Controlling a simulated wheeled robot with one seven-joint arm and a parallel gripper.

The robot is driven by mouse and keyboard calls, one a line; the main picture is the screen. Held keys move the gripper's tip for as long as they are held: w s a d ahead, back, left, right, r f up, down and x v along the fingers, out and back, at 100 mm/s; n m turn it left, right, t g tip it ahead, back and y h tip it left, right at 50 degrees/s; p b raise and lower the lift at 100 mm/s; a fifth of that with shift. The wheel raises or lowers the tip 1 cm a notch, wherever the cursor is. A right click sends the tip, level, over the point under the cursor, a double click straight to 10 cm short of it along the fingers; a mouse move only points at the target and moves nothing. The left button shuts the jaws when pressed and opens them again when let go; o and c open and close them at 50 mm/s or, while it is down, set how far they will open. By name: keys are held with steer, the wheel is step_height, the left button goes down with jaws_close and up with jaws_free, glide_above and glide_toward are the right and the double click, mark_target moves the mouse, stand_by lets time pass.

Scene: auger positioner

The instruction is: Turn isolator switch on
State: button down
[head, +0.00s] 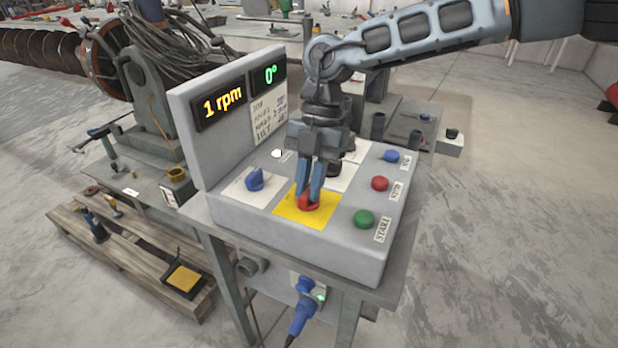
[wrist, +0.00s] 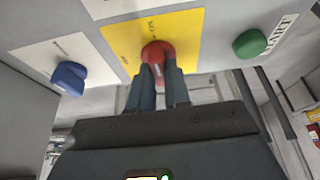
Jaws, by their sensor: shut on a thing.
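The isolator switch is a red rotary knob (head: 307,203) on a yellow plate (head: 290,207) at the front of the grey control box. My gripper (head: 311,190) reaches down from above with its two blue-grey fingers shut on the red knob. In the wrist view the red knob (wrist: 157,55) sits between the fingertips, with the yellow plate (wrist: 185,27) behind it. The fingers hide part of the knob, and I cannot read its position from the plate markings.
A blue knob (head: 256,180) sits left of the yellow plate. Green (head: 364,218), red (head: 380,183) and blue (head: 391,156) buttons line the right side. An upright display panel (head: 215,122) reading 1 rpm and 0° stands at the back left. A blue plug (head: 302,316) hangs below.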

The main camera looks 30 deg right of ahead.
steer(key=shift+w, duration=0.1)
stand_by(0.3)
steer(key=c, duration=1.1)
jaws_free()
steer(key=v, duration=0.7)
steer(key=shift+d+r, duration=0.2)
steer(key=shift+r, duration=0.15)
